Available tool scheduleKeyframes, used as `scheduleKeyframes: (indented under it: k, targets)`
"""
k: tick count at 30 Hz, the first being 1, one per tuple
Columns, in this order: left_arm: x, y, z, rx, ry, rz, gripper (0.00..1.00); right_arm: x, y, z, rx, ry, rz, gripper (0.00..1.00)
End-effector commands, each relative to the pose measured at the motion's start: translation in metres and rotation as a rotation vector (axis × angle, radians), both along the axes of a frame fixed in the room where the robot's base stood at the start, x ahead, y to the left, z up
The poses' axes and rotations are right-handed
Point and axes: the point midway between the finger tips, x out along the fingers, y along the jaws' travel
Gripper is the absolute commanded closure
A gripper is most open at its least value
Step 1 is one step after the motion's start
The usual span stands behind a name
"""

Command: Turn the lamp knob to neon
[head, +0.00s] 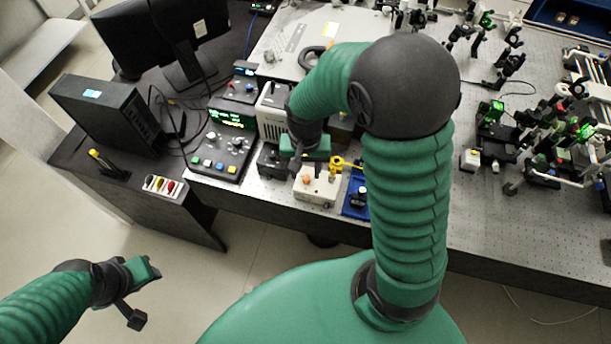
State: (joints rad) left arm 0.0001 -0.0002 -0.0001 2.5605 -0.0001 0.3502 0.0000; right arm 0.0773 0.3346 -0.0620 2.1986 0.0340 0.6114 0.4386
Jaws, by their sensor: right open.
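My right gripper (306,164) is open, pointing down over the front of the bench. It is just above and behind a small white box (317,190) with a round orange knob (307,179) on top. I cannot read any marking on the box or tell whether this is the lamp knob, nor whether a fingertip touches it. A yellow part (344,163) shows just right of the gripper. My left gripper (146,292) hangs over the floor at lower left, away from the bench, and its jaw opening is unclear.
A black control box (222,140) with a green display and coloured buttons stands left of the gripper. A blue tray (356,196) sits right of the white box. My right arm hides part of the bench.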

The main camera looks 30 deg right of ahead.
Motion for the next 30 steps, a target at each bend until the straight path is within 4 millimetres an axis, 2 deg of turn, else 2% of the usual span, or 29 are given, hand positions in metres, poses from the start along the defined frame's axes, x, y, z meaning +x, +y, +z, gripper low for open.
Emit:
scheduleKeyframes:
  k: [3, 6, 16, 26, 30]
  targets:
    - [0.0, 0.0, 0.0, 0.0, 0.0, 0.0, 0.64, -0.003, -0.001, -0.025, 0.001, 0.004, -0.001, 0.59]
    - [0.0, 0.0, 0.0, 0.0, -0.001, 0.0, 0.64, -0.003, -0.002, -0.037, 0.002, 0.0, -0.002, 0.59]
    - [0.0, 0.0, 0.0, 0.0, 0.0, 0.0, 0.64, -0.002, 0.0, -0.043, 0.0, -0.002, 0.0, 0.59]
    - [0.0, 0.0, 0.0, 0.0, 0.0, 0.0, 0.64, -0.002, 0.0, -0.043, 0.001, -0.004, 0.0, 1.0]
    - [0.0, 0.0, 0.0, 0.0, 0.0, 0.0, 0.64, -0.002, 0.0, -0.043, 0.001, -0.006, 0.001, 1.0]
